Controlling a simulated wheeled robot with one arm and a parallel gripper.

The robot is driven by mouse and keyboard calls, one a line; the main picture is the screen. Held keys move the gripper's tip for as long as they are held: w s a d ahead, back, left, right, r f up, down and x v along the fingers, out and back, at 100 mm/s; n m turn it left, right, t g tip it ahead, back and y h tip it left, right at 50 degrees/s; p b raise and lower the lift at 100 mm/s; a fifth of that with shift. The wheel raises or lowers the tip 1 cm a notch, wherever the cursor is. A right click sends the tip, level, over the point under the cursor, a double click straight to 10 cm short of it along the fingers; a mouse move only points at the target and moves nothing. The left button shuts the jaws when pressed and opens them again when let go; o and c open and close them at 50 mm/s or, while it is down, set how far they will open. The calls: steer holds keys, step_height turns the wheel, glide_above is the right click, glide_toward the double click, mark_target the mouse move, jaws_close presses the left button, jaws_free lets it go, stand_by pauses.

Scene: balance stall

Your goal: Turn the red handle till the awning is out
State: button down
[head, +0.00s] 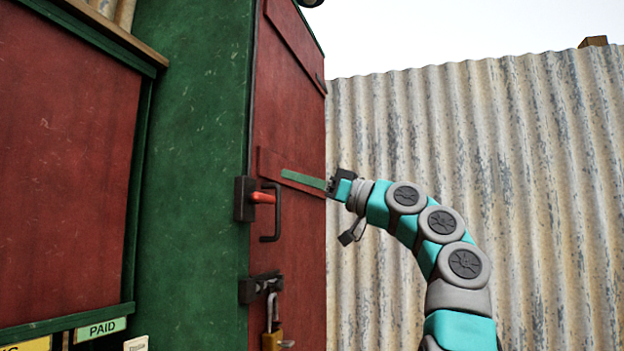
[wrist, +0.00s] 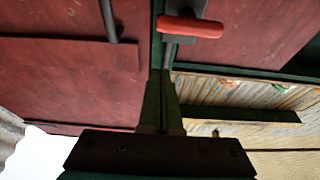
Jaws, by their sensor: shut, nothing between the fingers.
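The red handle (head: 263,198) sticks out of a dark block (head: 244,199) at the edge of the green wall, beside the red door. In the wrist view the red handle (wrist: 190,27) is near the top, lying sideways. My gripper (head: 284,174) is in front of the red door, right of and slightly above the handle, with its long green fingers pointing left. In the wrist view my gripper (wrist: 162,74) has its fingers together, empty, with the tips below the handle in the picture and apart from it. I cannot make out the awning in either view.
A black pull handle (head: 271,213) stands out from the red door (head: 293,240) right by the red handle. Below it are a dark hasp (head: 260,288) and a brass padlock (head: 272,340). A corrugated metal fence (head: 560,180) rises behind my arm.

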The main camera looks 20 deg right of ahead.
mark_target(276, 197)
steer(key=shift+w+a+f+b, duration=0.5)
steer(key=shift+a+f, duration=0.2)
steer(key=shift+f, duration=0.05)
steer(key=shift+w+a+f+b, duration=0.45)
steer(key=shift+w+a+f, duration=0.05)
steer(key=shift+a+f, duration=0.2)
steer(key=shift+w+f+m+t+h+b, duration=0.1)
steer(key=shift+f+m+t+h+b, duration=0.15)
steer(key=shift+m+b, duration=0.5)
steer(key=shift+w+f+m+t+h+b, duration=0.1)
steer(key=shift+m+t+h+b, duration=0.25)
steer(key=shift+m, duration=0.6)
steer(key=shift+s+m+b, duration=0.15)
steer(key=shift+m+b, duration=0.25)
steer(key=shift+m, duration=0.4)
steer(key=shift+d+f+m+t+h, duration=0.2)
steer(key=shift+m+t+h, duration=0.1)
steer(key=shift+m+t, duration=0.1)
steer(key=shift+m, duration=0.3)
